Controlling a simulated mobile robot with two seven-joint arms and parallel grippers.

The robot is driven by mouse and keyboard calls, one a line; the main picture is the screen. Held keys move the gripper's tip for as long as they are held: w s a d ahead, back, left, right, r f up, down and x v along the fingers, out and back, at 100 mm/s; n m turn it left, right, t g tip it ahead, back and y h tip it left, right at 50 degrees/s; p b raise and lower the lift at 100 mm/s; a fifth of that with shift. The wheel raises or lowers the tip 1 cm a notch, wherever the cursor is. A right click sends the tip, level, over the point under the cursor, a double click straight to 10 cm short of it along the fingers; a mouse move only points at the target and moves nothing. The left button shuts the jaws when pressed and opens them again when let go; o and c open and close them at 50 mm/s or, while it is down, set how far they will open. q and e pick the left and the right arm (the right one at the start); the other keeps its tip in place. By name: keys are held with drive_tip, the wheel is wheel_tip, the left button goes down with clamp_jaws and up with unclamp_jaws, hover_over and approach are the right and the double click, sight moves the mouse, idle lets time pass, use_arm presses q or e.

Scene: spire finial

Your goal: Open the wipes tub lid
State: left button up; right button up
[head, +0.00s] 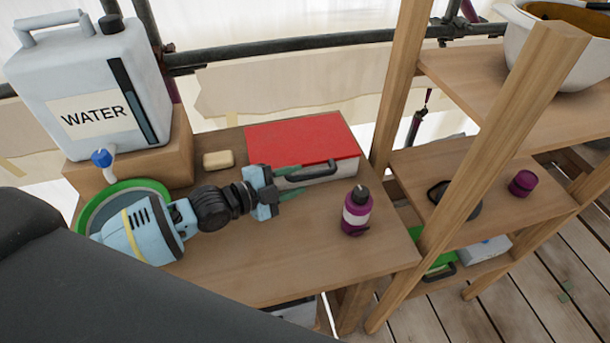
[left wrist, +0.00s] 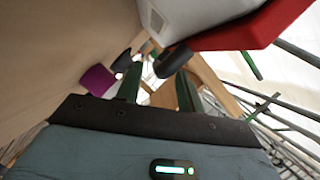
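A pale box with a flat red lid (head: 305,138), which I take to be the wipes tub, lies at the back of the wooden table. Its lid looks closed. A dark handle (head: 318,173) sits along its front side. My left gripper (head: 300,181) is open, its two green fingers apart just in front of the box, close to the handle's left end. In the left wrist view, the red lid (left wrist: 262,30) is at the upper right and the dark handle (left wrist: 173,60) shows beyond the fingers. No contact is clear. My right gripper is not in view.
A purple bottle (head: 357,212) stands right of the gripper. A soap bar (head: 218,160), a green-rimmed basin (head: 125,188) and a white water container (head: 95,95) are to the left. A wooden shelf (head: 470,210) stands at the right. The table's front is clear.

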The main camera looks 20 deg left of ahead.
use_arm(q)
drive_tip(key=shift+x, duration=1.85)
clamp_jaws()
